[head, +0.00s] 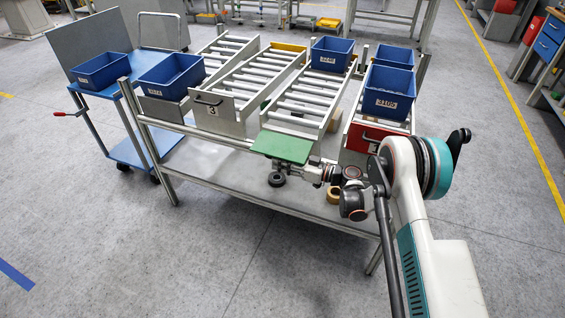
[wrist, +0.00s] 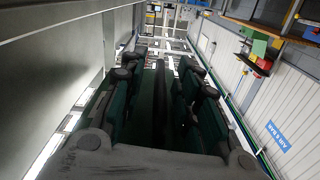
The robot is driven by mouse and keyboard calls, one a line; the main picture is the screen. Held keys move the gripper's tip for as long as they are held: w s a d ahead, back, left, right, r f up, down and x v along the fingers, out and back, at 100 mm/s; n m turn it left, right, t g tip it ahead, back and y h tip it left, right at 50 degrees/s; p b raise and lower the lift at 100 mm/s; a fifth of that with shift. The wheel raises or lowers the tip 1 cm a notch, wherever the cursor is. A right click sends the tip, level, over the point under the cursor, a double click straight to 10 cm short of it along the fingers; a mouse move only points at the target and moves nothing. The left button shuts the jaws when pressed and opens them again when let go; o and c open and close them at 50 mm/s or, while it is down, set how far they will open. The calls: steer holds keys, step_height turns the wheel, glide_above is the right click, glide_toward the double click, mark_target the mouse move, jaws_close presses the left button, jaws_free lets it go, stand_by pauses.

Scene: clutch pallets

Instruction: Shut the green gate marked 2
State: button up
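The green gate (head: 282,147) lies about flat at the front end of the third roller lane (head: 306,100), sticking out over the table's front. I cannot read a number on it. My gripper (head: 297,171) is low beside and below the gate's right part, pointing left in the head view; the gate partly hides it. In the wrist view my gripper (wrist: 160,68) has its dark fingers apart, with nothing clearly held between them. I cannot tell whether it touches the gate. A large grey panel (wrist: 55,85) fills the left of the wrist view.
The grey gate marked 3 (head: 212,112) and the red gate (head: 372,138) stand upright on either side. Blue bins (head: 171,78) (head: 388,92) (head: 331,58) sit on lanes. A dark ring (head: 277,180) is under the green gate. A blue cart (head: 128,150) stands left.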

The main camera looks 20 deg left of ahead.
steer(key=shift+c, duration=0.6)
jaws_close()
